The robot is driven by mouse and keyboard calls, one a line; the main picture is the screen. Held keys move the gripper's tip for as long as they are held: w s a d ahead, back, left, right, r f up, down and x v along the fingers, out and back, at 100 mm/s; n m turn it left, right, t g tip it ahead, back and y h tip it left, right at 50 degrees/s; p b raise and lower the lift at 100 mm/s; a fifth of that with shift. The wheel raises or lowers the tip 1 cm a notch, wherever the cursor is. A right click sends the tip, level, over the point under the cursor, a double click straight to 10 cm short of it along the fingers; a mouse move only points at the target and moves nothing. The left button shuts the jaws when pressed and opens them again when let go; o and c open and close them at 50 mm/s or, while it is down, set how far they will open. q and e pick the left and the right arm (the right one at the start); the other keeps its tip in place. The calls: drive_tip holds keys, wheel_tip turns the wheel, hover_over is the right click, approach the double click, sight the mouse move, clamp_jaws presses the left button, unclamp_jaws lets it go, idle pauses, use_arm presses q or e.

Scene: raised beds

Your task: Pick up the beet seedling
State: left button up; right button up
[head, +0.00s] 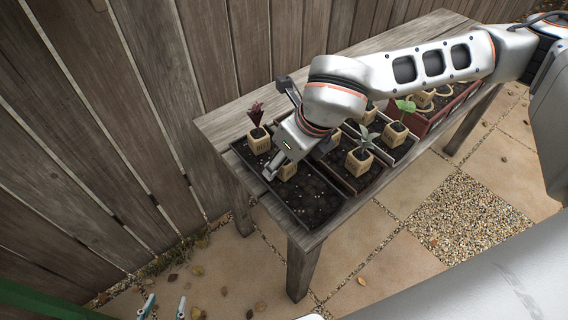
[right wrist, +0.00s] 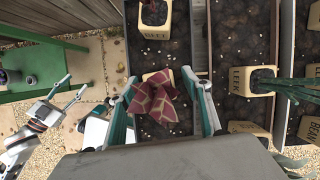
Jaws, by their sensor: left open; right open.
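A beet seedling with dark red, patterned leaves (right wrist: 155,97) stands between the spread fingers of my right gripper (right wrist: 160,76) in the right wrist view; its block is mostly hidden under the leaves. The fingers look apart from it. In the head view my right gripper hangs over the near-left tray, with a beige block (head: 287,171) partly hidden beneath it. Another block (head: 259,143) with dark red leaves sits farther back in that tray; a labelled block (right wrist: 155,20) shows at the top of the wrist view. My left gripper (head: 165,303) is open and empty, low at the left.
The black soil tray (head: 315,225) stands on a wooden table (head: 225,125). Beside it are trays with other seedlings, including leek blocks (right wrist: 250,80), and a reddish tray (head: 432,122) farther right. A wooden fence (head: 120,130) runs along the left and back. Paving lies in front.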

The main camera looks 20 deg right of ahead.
drive_tip(key=c, duration=1.2)
drive_tip(key=shift+r, duration=0.15)
